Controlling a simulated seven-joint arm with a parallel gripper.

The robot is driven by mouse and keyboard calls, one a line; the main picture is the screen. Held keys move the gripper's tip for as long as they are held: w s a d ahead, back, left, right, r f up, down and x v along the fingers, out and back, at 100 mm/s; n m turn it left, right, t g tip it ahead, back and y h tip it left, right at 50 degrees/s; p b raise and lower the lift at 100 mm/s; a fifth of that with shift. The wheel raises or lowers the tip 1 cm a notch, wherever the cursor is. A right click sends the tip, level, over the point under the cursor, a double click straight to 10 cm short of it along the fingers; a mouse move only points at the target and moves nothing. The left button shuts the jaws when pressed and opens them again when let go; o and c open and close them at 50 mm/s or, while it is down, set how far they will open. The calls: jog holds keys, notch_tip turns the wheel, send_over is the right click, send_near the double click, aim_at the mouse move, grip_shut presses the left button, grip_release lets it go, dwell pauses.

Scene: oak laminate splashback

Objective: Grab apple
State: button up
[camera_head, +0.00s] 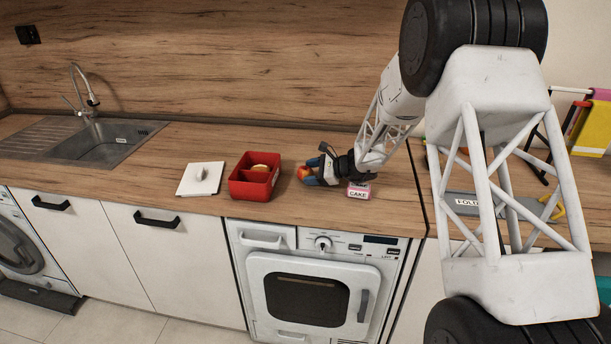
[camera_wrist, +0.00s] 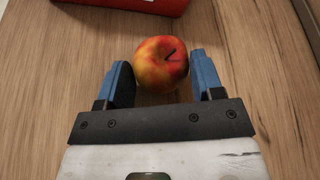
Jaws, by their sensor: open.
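A red and yellow apple (camera_wrist: 161,63) with a dark stem rests on the wooden counter. In the wrist view it sits at the open mouth of my gripper (camera_wrist: 162,78), partly between the two blue fingertips and reaching beyond them. A gap shows between the apple and the left finger; the right finger is very close to it, and I cannot tell if they touch. In the head view the apple (camera_head: 304,172) is small, just left of my gripper (camera_head: 313,172), which is low over the counter and partly hides it.
A red box (camera_head: 252,185) with a round tan item inside stands left of the apple. A white lid (camera_head: 202,178) lies left of the box. A pink and white cake box (camera_head: 359,190) stands just right of my gripper. The counter's front edge (camera_head: 300,225) is near.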

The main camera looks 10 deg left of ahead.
aim_at(310, 171)
jog(key=shift+a+f, duration=0.1)
jog(key=shift+a, duration=0.2)
dwell(0.4)
jog(key=c, duration=0.6)
jog(key=shift+r, duration=1.6)
jog(key=shift+s+d+r, duration=0.1)
jog(key=shift+s+r, duration=0.1)
jog(key=shift+s, duration=0.05)
jog(key=s+d, duration=0.1)
jog(key=s, duration=0.3)
jog(key=s+d+r, duration=0.1)
jog(key=s+d, duration=0.1)
jog(key=s, duration=0.3)
jog(key=s+d, duration=0.2)
jog(key=s, duration=0.3)
jog(key=shift+s+d+r, duration=0.15)
jog(key=shift+s+r, duration=0.05)
jog(key=shift+s, duration=0.05)
